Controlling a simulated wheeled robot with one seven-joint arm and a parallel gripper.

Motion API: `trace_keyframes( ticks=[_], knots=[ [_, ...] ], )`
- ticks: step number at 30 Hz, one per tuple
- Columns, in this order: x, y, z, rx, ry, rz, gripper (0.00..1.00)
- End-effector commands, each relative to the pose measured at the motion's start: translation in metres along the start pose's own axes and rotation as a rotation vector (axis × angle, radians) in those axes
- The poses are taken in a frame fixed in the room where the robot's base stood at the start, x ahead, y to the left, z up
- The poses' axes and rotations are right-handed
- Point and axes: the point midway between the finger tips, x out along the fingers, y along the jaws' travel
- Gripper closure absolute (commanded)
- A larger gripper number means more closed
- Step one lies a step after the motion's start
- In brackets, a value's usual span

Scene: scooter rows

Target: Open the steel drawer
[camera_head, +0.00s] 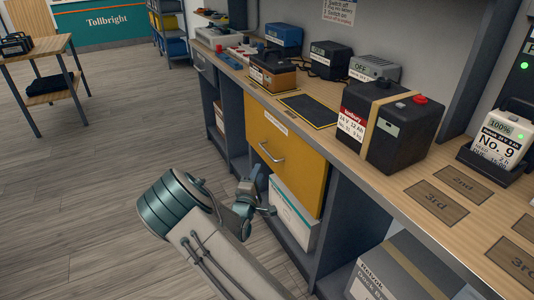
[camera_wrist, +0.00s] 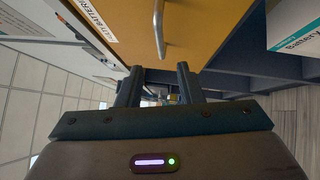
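A grey, steel-looking drawer (camera_head: 204,63) with a small handle is under the far left part of the bench in the head view. A larger yellow drawer (camera_head: 288,160) with a bar handle (camera_head: 271,152) is nearer and looks shut. My gripper (camera_head: 264,192) is low in front of the yellow drawer, away from the grey drawer. In the wrist view my gripper (camera_wrist: 160,68) has its two fingers apart with nothing held. The yellow front (camera_wrist: 215,25) and its bar handle (camera_wrist: 159,30) lie ahead of the fingertips, apart from them. The grey drawer is not clearly identifiable there.
The bench top (camera_head: 385,178) holds a large black battery (camera_head: 405,130), a brown battery (camera_head: 272,72) and several other units. A white box (camera_head: 292,212) is on the shelf below the yellow drawer. A grey box (camera_head: 400,268) stands lower right.

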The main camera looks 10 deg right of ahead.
Motion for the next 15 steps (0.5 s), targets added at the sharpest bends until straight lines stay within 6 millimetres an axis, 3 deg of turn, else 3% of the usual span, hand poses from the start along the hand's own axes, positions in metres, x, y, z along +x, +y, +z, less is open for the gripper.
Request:
trace_keyframes(
  ticks=[9, 15],
  knots=[
    [0.069, -0.003, 0.001, 0.0, -0.004, 0.002, 0.67],
    [0.099, -0.002, 0.001, -0.001, -0.004, 0.001, 0.67]
  ],
)
